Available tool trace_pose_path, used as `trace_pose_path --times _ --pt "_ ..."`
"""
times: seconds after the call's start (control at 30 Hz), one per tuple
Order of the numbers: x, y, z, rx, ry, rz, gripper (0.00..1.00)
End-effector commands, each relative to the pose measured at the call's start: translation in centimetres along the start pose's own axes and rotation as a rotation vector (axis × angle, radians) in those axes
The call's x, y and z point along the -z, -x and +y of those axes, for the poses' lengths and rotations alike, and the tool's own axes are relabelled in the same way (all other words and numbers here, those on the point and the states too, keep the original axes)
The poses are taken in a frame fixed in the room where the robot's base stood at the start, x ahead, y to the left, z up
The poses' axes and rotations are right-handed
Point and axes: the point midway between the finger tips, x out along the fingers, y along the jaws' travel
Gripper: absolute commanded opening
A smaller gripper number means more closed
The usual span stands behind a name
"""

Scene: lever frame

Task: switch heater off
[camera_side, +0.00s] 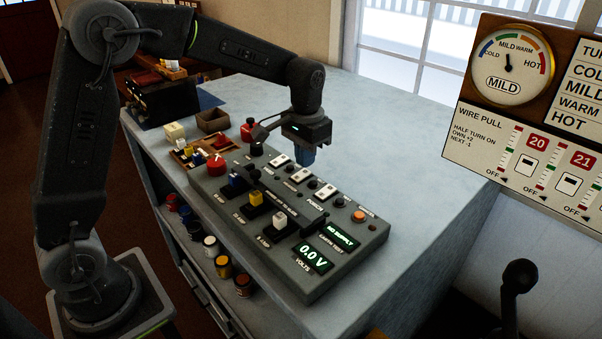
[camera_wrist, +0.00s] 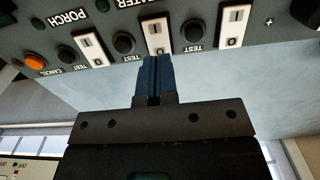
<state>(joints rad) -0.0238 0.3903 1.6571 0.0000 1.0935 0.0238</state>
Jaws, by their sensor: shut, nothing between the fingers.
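The control panel (camera_side: 345,245) is a grey box on the bench. A row of white rocker switches marked I and 0 runs along its far edge. The heater switch (camera_wrist: 157,36) is the middle one in the wrist view, by the partly cut-off HEATER label. It also shows in the side view (camera_side: 302,175). My gripper (camera_side: 304,160) points down at the panel's far edge. Its blue fingers (camera_wrist: 152,62) are shut and empty, close to the 0 end of the heater switch. I cannot tell whether they touch it, or which way the rocker is tipped.
The porch switch (camera_wrist: 90,50) and another rocker (camera_wrist: 235,26) flank it, with black test buttons (camera_wrist: 124,44) between. An orange cancel button (camera_side: 358,216) is near. Colored levers (camera_side: 256,198) and a 0.0 V display (camera_side: 314,257) are on the panel. The bench beyond the panel (camera_side: 400,150) is clear.

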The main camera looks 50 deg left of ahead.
Motion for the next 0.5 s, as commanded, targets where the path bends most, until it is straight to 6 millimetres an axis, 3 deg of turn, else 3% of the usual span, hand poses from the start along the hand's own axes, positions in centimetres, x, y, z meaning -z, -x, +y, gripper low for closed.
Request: trace_pose_path --times 0.5 --pt "-0.01 -0.79 0.0 0.0 0.0 -0.001 0.0"
